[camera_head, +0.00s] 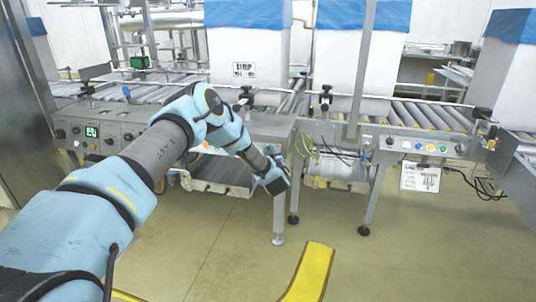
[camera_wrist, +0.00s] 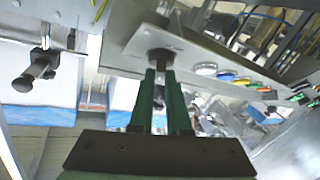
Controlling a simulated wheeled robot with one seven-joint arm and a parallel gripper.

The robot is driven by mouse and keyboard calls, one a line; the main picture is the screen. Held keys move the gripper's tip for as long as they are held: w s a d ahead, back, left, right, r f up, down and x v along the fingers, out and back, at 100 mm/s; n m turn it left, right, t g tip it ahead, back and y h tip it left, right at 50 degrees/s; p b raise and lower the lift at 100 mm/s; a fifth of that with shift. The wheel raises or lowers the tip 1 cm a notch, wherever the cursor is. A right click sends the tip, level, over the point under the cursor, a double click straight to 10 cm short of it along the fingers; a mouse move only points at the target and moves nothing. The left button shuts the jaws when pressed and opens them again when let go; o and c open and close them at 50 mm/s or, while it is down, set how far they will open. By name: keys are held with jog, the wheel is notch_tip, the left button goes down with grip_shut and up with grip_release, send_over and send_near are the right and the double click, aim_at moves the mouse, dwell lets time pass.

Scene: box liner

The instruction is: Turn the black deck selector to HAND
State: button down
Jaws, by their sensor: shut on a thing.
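In the wrist view, a black selector knob (camera_wrist: 160,57) stands out from a grey control panel (camera_wrist: 132,48). My gripper (camera_wrist: 161,76) has its two green fingers closed on the knob, one on each side. No HAND mark is readable, and the knob's pointing direction cannot be told. In the head view my gripper (camera_head: 275,180) is at the front of the middle conveyor, and my arm hides the knob there.
A row of coloured buttons (camera_wrist: 228,76) lies right of the knob in the wrist view. A black clamp handle (camera_wrist: 38,72) stands at left. In the head view, another panel (camera_head: 420,147) is at right and blue-topped white boxes (camera_head: 248,50) stand on the conveyors.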

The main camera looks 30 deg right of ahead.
jog(key=shift+d+n+y+b, duration=0.2)
jog(key=shift+n+y+b, duration=0.35)
jog(key=shift+n+y, duration=1.55)
jog(key=shift+r+n, duration=0.1)
jog(key=shift+n, duration=0.3)
jog(key=c, duration=0.9)
grip_release()
jog(key=shift+s, duration=0.15)
jog(key=v, duration=1)
jog(key=shift+s, duration=0.3)
